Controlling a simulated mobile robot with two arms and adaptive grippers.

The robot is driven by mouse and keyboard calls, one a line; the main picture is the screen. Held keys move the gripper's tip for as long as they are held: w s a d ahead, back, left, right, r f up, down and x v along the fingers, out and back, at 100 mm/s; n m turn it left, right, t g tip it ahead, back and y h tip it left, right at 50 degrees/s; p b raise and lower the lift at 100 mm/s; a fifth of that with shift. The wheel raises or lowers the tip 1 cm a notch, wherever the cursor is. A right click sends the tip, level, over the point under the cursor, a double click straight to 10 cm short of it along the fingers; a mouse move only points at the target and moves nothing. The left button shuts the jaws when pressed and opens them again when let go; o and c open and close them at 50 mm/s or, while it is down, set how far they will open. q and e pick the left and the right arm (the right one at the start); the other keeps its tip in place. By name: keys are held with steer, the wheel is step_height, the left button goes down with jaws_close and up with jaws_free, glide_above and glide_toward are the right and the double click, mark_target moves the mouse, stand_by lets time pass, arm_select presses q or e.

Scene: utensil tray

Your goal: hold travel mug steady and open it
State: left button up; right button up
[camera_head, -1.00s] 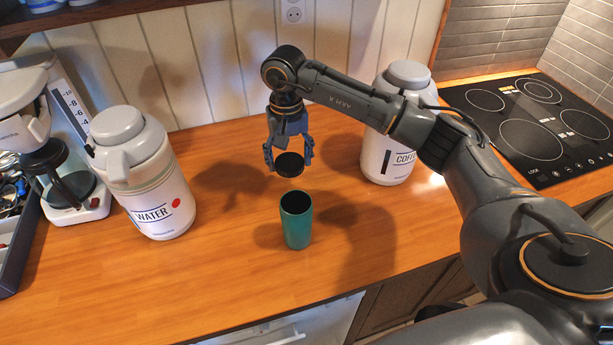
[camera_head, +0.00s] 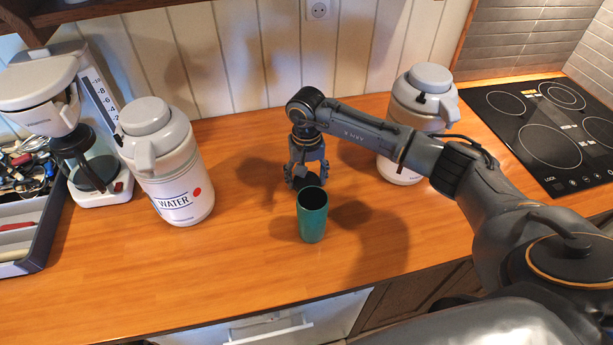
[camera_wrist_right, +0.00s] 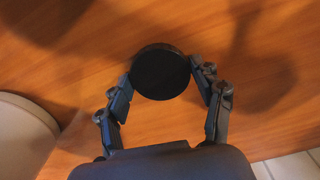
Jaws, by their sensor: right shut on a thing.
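The green travel mug (camera_head: 312,222) stands upright on the wooden counter in the head view, with its dark open mouth showing. My right gripper (camera_head: 308,180) is just behind the mug, low over the counter. It is shut on the black round lid (camera_head: 307,180), which the mug's rim partly hides in the head view. In the right wrist view the lid (camera_wrist_right: 160,72) sits between the two fingers of the right gripper (camera_wrist_right: 162,88). I cannot tell whether the lid touches the counter. My left gripper is not in view.
A white water jug (camera_head: 165,165) stands to the left and a coffee jug (camera_head: 408,130) behind my right arm. A coffee maker (camera_head: 95,165) and a utensil tray (camera_head: 50,235) are at the far left. A cooktop (camera_head: 550,135) is at the right. The counter's front left is clear.

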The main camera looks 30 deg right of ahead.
steer(key=o, duration=1.3)
steer(key=shift+f, duration=0.1)
steer(key=shift+c, duration=0.2)
